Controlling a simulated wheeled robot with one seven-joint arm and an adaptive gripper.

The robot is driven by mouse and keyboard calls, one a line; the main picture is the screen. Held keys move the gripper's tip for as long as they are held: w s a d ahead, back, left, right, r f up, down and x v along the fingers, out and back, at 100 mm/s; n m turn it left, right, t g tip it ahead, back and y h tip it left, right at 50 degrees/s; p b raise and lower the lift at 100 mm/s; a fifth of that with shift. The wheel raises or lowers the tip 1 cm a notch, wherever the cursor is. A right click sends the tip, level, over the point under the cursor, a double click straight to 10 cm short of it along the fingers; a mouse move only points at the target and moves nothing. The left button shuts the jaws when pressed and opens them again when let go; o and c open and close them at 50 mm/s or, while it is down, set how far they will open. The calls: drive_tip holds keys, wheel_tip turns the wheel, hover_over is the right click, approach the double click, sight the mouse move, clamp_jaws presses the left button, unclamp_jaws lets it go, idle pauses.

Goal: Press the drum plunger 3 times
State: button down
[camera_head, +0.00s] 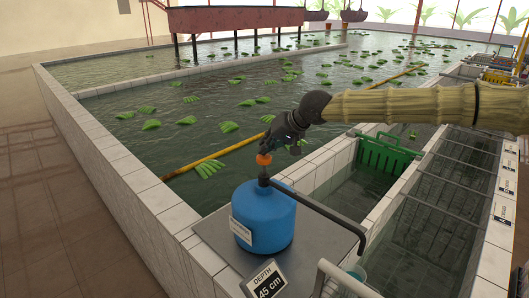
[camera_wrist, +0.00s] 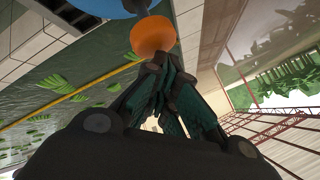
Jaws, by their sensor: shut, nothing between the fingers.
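A blue drum (camera_head: 262,217) stands upright on a grey metal plate, with a white label on its side. Its plunger has an orange knob (camera_head: 263,160) on top, standing just above the drum. My gripper (camera_head: 268,148) is shut and comes in from the upper right, its tips at the top of the orange knob. In the wrist view the orange knob (camera_wrist: 153,36) shows just beyond the closed fingertips (camera_wrist: 163,58), with part of the blue drum (camera_wrist: 105,7) behind it. I cannot tell whether the fingertips touch the knob.
A black spout (camera_head: 325,213) runs right from the drum top and bends down. A "DEPTH 45 cm" sign (camera_head: 265,282) stands in front. A large water tank (camera_head: 215,150) with floating green bunches lies behind; a green grate (camera_head: 387,154) and narrow channels lie right.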

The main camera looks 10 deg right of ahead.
idle(0.3)
wheel_tip(320, 180, up, 5)
drive_tip(key=p, duration=0.5)
drive_tip(key=shift+f, duration=0.2)
drive_tip(key=shift+r, duration=0.75)
